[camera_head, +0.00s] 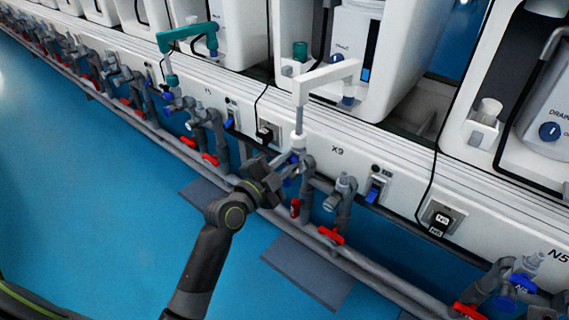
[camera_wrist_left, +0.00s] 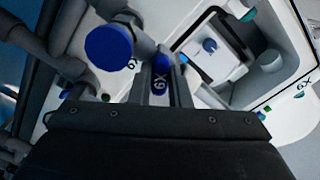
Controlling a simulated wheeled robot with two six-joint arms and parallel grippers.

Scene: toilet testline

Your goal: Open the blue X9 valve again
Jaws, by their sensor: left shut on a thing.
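In the head view my left gripper (camera_head: 282,176) reaches the grey pipework below the X9 label (camera_head: 338,150). Only a little blue of the valve (camera_head: 293,159) shows there beside the fingers, the rest hidden by the gripper. My right gripper is in neither view.
A white pipe arm (camera_head: 328,78) rises just above the valve. Red-handled valves (camera_head: 331,235) sit on the pipes nearby, with a long low rail (camera_head: 375,262) in front. A blue switch (camera_head: 375,192) is on the white panel to the right. Open blue floor (camera_head: 110,220) lies left.

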